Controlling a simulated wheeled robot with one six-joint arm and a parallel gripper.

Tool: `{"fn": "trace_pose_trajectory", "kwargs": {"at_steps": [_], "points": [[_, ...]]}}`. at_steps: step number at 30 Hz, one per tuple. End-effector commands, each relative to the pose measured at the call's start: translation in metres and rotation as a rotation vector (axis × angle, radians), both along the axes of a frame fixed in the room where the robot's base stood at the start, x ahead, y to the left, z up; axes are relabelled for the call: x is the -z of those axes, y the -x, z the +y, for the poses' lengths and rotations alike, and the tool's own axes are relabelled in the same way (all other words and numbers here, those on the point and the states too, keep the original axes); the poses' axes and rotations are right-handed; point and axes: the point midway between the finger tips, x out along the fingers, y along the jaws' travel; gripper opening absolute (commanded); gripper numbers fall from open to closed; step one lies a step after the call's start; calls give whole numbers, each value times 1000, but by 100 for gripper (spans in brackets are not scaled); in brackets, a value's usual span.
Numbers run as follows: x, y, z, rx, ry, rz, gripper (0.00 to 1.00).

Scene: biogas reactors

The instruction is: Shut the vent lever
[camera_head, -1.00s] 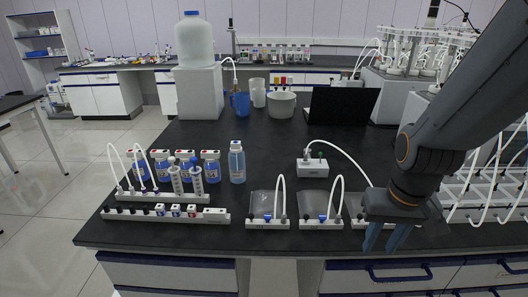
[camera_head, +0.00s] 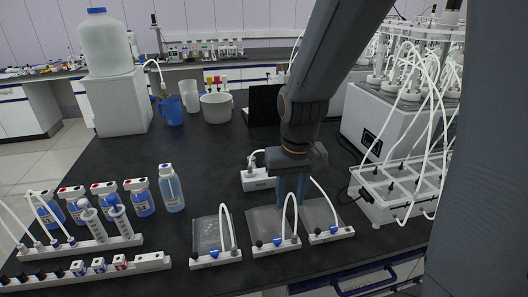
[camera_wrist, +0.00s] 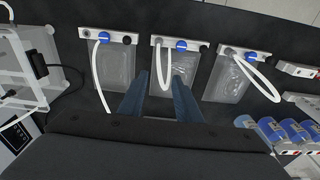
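Three clear gas bags lie flat on the black bench, each with a white bar along one edge, a white looped tube and a small blue lever. The blue levers are on the left bar (camera_head: 214,253), the middle bar (camera_head: 278,241) and the right bar (camera_head: 333,230). They also show in the wrist view, on the middle bar (camera_wrist: 181,45) and the outer bars. I cannot tell which is the vent lever. My gripper (camera_head: 291,192) points down above the middle bag, behind its bar.
A small white block with a tube (camera_head: 257,179) stands close behind my gripper. A clear-walled white rack (camera_head: 400,190) stands at right. Bench is free behind the bottles.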

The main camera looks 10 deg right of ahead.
Motion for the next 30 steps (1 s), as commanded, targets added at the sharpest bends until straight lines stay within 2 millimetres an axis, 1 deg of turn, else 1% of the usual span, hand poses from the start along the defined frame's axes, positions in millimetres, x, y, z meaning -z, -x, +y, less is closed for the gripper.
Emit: {"fn": "trace_pose_trajectory", "kwargs": {"at_steps": [1,2,3,9,12,15,18,21,26,30], "points": [[-4,-27,0,17,1,7,31],[-7,-43,-1,30,1,13,31],[-10,-64,-2,49,2,21,31],[-22,-162,-5,135,12,63,31],[-25,-202,-4,172,20,81,31],[-26,-233,-3,204,27,95,31],[-28,-254,-1,227,32,104,31],[-28,-266,-1,242,36,110,31],[-22,-271,0,248,39,114,31],[-4,-270,-1,247,39,116,31]]}}
